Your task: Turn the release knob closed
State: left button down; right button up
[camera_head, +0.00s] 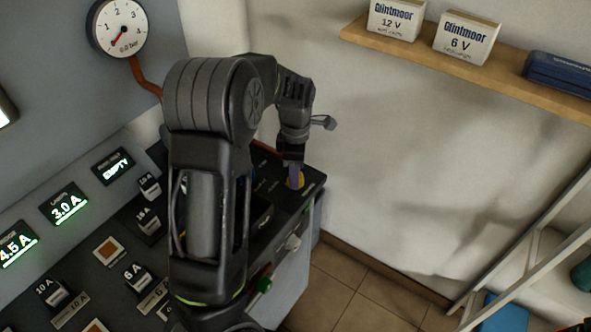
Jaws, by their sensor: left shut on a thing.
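My left arm comes in at the lower middle, arches up and bends down over the far right corner of the dark panel (205,262). My left gripper (294,172) points down there, shut on what looks like the release knob (298,183). Only a little yellow of the knob shows around the fingers. Its pointer and most of its face are hidden by the gripper, so its angle cannot be told. My right gripper is not in view.
A pressure gauge (119,27) hangs at the upper left. Displays, including EMPTY (114,166) and 3.0 A (66,205), line the panel's back. A green button (265,285) sits on the front side. A wooden shelf (440,65) holds boxes. Tiled floor (365,290) lies at right.

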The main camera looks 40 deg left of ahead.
pick_arm(q)
jog(key=shift+n, duration=0.5)
jog(key=c, duration=0.9)
grip_release()
notch_tip(320, 180, up, 8)
jog(key=shift+w+f, duration=0.1)
